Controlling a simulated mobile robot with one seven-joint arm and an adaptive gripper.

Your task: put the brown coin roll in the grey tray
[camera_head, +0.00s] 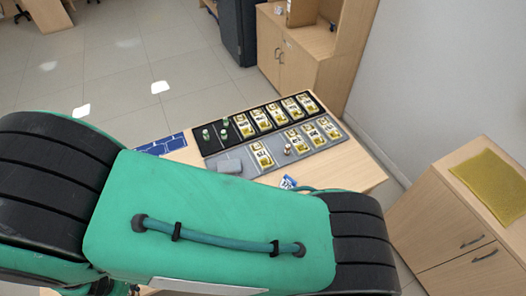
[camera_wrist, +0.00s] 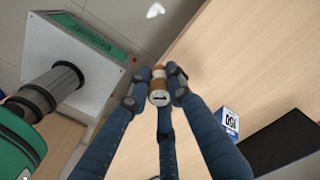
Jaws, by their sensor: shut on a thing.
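The brown coin roll (camera_wrist: 159,77), brown with a pale band and a pale end, is in the wrist view. My gripper (camera_wrist: 156,88) is shut on it, with blue jointed fingers around its sides, above the light wooden top. The grey tray (camera_head: 242,155) is in the head view, in front of a black tray, and holds several banknote bundles and a small pale roll. My green arm fills the front of the head view and hides my gripper and the held roll there.
The black tray (camera_head: 208,145) holds several bundles and green rolls. A blue patterned sheet (camera_head: 162,145) lies left of the trays. In the wrist view, a blue-white box (camera_wrist: 230,122) stands beside a black pad (camera_wrist: 280,140).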

